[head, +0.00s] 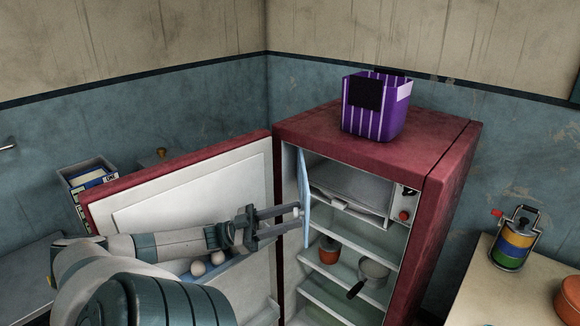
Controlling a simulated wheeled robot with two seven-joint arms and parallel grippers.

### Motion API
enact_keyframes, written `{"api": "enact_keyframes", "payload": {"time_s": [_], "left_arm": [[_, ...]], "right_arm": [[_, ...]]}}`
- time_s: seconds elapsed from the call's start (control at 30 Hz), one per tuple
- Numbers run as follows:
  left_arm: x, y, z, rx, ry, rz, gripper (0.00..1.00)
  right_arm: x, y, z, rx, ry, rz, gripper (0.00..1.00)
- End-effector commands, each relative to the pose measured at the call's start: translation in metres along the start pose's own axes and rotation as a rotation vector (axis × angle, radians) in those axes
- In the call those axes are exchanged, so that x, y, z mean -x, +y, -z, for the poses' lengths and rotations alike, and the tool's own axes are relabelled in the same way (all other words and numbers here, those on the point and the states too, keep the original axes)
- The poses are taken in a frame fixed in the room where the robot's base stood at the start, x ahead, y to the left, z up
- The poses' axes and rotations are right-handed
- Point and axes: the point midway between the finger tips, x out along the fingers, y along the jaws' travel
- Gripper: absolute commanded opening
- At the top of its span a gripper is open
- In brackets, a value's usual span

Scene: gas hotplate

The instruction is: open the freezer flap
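The red fridge (360,150) stands with its door (190,195) swung wide open to the left. The freezer flap (304,190) is a thin light-blue panel at the left side of the upper compartment. It stands swung out and shows nearly edge-on. The freezer compartment (350,185) behind it is exposed. My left gripper (301,220) reaches in from the left in front of the open door. Its two fingers are apart, with the tips at the flap's lower part. I cannot tell whether they touch it. My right gripper is out of view.
A small orange pot (328,255) and a grey saucepan (373,273) sit on a fridge shelf. Eggs (198,268) lie in the door rack. A purple striped basket (377,105) stands on the fridge. A striped canister (514,243) stands on the right counter.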

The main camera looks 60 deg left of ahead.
Motion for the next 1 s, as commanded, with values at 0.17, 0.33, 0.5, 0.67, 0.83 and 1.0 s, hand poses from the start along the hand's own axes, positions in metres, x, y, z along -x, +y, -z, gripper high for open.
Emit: {"api": "enact_keyframes", "payload": {"time_s": [0.17, 0.33, 0.5, 0.67, 0.83, 1.0], "left_arm": [[0.000, 0.000, 0.000, 0.000, 0.000, 0.001, 0.42], [0.000, -0.001, 0.001, -0.001, 0.000, 0.001, 0.42], [-0.002, -0.002, 0.006, -0.001, 0.000, 0.001, 0.42], [-0.007, -0.004, 0.018, -0.001, -0.001, -0.001, 0.42], [-0.018, -0.006, 0.038, 0.000, 0.001, -0.001, 0.42], [-0.048, 0.008, 0.047, 0.000, 0.005, -0.002, 0.42]], "right_arm": [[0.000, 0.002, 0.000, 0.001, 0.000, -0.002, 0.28], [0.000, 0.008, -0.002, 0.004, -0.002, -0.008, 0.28], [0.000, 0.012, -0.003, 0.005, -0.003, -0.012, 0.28], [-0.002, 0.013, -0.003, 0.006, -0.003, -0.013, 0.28], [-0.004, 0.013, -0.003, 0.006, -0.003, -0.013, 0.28], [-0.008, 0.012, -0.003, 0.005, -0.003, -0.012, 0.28]]}}
